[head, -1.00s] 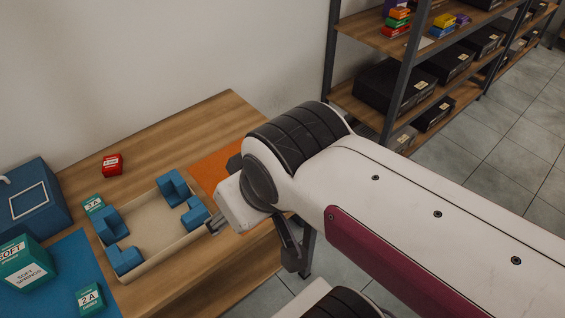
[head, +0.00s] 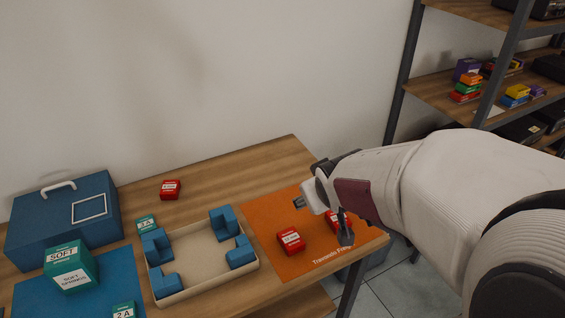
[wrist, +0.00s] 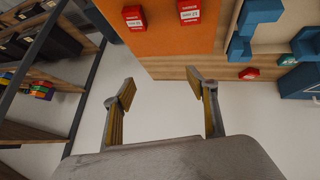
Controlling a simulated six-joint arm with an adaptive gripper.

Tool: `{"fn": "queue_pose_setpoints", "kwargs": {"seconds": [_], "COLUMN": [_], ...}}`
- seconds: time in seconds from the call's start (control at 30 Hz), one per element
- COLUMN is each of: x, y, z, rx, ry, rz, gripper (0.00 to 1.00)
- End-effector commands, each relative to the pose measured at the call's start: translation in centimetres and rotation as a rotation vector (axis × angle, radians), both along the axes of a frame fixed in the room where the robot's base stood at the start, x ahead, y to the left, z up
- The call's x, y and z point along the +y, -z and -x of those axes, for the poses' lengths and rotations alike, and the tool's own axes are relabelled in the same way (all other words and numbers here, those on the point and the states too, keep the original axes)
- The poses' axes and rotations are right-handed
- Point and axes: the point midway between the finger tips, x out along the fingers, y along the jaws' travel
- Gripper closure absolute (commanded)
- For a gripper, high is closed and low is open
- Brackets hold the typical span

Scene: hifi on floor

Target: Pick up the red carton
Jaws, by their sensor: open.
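Three red cartons show. One red carton (head: 170,190) sits alone on the bare wood at the back of the table; it also shows in the wrist view (wrist: 249,73). A second red carton (head: 291,240) lies on the orange mat (head: 270,222). A third red carton (head: 334,219) lies on the mat's right part, partly hidden behind my gripper. My gripper (head: 321,220) is open and empty over the right part of the mat. In the wrist view my gripper (wrist: 161,86) has its fingers wide apart, with only pale wall between them.
A beige tray (head: 205,290) with blue corner blocks stands left of the mat. Teal cartons (head: 70,267) and a blue case (head: 62,218) are farther left. A wall runs behind the table (head: 270,160). Shelving (head: 410,85) stands at the right. Bare wood lies behind the tray.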

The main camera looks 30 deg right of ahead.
Motion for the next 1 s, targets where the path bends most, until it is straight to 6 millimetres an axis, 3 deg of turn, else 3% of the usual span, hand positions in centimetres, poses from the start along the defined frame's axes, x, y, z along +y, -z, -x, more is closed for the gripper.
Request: {"fn": "queue_pose_setpoints", "kwargs": {"seconds": [0.5, 1.0], "x": [-6.9, -10.9], "y": [6.3, 12.9], "z": [-3.8, -4.6], "rx": [-0.069, -0.185], "ry": [-0.046, -0.099], "rz": [0.04, -0.009], "gripper": [0.42, 0.42]}}
